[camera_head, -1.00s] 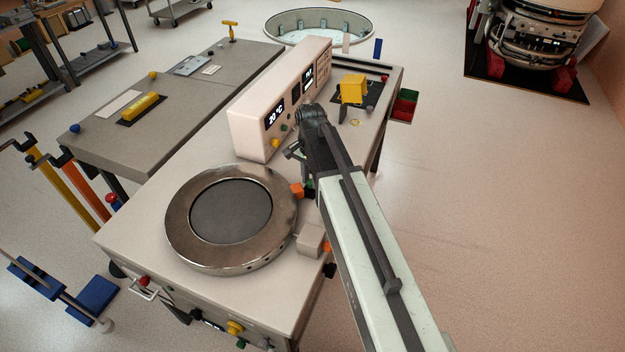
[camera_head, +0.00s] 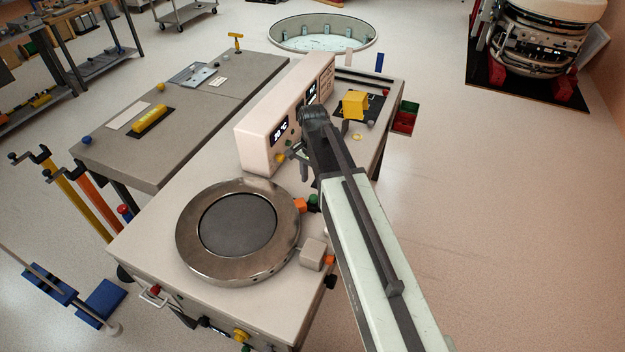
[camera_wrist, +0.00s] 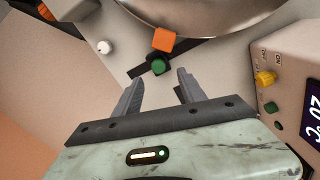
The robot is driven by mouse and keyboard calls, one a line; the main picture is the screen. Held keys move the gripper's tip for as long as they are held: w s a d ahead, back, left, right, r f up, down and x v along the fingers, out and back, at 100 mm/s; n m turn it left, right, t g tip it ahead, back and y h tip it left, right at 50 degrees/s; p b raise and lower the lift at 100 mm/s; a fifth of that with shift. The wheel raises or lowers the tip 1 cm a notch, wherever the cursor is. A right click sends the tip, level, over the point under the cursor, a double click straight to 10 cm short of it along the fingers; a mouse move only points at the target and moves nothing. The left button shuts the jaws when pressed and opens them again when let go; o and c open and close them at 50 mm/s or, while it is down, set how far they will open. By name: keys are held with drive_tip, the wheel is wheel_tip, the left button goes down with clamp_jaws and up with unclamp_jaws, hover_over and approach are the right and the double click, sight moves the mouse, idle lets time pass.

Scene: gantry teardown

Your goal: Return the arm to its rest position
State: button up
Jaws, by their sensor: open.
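My arm reaches from the lower right over the bench in the head view, its wrist bent down. My gripper (camera_wrist: 157,92) is open and empty in the wrist view, its two dark fingers spread. Beyond the fingertips lie a green knob (camera_wrist: 158,67) and an orange block (camera_wrist: 164,40), apart from the fingers. In the head view the fingers are largely hidden behind my wrist, near the front of the display console (camera_head: 262,150).
A round metal plate (camera_head: 185,232) sits on the bench (camera_head: 150,240), left of my arm. A yellow block (camera_head: 354,104) stands behind my wrist. A grey table (camera_head: 190,120) is at the left. The floor (camera_head: 490,220) right of my arm is clear.

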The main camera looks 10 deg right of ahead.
drive_tip(key=shift+r, duration=0.35)
drive_tip(key=s+d+n, duration=0.2)
drive_tip(key=s+n, duration=0.7)
drive_tip(key=s, duration=0.3)
drive_tip(key=shift+s+n, duration=0.35)
drive_tip(key=shift+n, duration=0.05)
drive_tip(key=shift+d, duration=0.1)
drive_tip(key=shift+c, duration=1.3)
